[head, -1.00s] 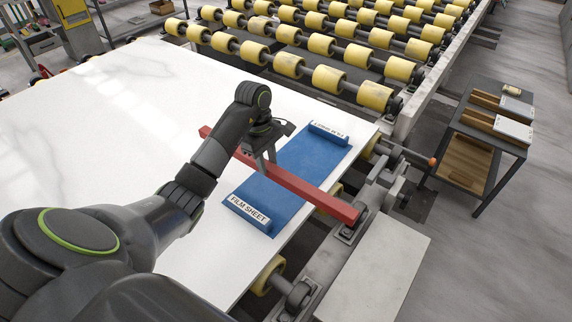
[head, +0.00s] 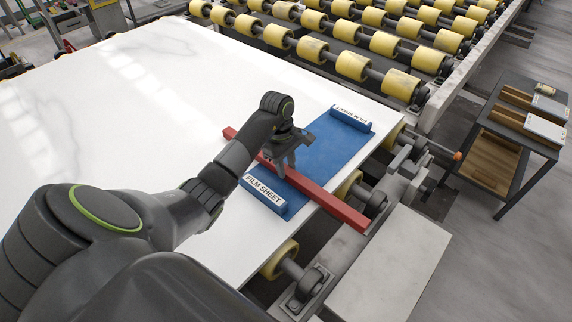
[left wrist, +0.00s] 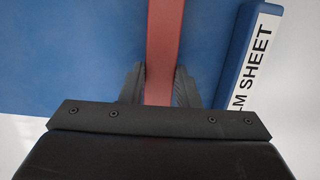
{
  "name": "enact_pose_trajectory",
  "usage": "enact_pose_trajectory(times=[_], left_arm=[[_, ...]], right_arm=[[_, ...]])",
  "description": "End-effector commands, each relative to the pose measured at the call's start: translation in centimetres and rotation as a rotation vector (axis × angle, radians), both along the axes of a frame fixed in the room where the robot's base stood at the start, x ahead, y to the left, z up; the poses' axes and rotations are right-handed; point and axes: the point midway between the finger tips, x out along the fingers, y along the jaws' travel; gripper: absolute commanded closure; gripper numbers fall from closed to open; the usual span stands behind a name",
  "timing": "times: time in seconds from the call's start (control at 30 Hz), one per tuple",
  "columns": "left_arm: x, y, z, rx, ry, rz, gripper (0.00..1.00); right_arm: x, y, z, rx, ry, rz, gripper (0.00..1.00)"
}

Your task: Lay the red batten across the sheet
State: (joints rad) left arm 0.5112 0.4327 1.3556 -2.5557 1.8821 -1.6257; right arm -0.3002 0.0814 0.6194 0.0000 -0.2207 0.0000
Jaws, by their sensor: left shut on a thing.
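The red batten (head: 325,200) spans the blue film sheet (head: 327,150) crosswise, close to the sheet's near raised end, labelled FILM SHEET (head: 264,190). Its right end sticks out past the slab's edge and its left end is over bare slab. My left gripper (head: 279,170) is shut on the batten, left of the batten's middle. In the left wrist view the batten (left wrist: 164,40) runs between both fingers (left wrist: 160,88), over the blue sheet (left wrist: 70,50). I cannot tell whether the batten touches the sheet. My right gripper is not in view.
The white slab (head: 130,110) is bare to the left. Yellow rollers (head: 352,66) lie behind it and along its right edge. A pale metal plate (head: 390,265) is at the front right. A dark cart (head: 515,125) with boxes stands on the right.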

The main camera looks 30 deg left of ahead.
Motion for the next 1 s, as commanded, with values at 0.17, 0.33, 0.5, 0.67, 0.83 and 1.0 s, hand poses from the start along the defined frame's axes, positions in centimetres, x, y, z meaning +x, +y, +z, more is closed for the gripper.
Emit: enact_pose_trajectory(times=[0.17,0.33,0.5,0.67,0.83,1.0], left_arm=[[0.0,0.0,-0.1,0.001,-0.001,-0.001,1.0],[0.0,0.0,-0.2,0.0,0.0,0.0,0.62],[0.0,0.0,-0.2,0.0,0.0,0.0,0.49],[0.0,0.0,-0.2,0.0,0.0,0.0,0.49],[0.0,0.0,0.3,0.0,0.0,0.0,0.49],[0.2,0.6,3.0,0.005,-0.006,-0.001,0.49]], right_arm=[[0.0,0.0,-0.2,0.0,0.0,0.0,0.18],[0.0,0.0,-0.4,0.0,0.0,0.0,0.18],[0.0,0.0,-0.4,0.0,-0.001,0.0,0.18],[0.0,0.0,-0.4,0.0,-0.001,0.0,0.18],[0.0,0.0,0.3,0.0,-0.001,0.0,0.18],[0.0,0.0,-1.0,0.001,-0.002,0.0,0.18]])
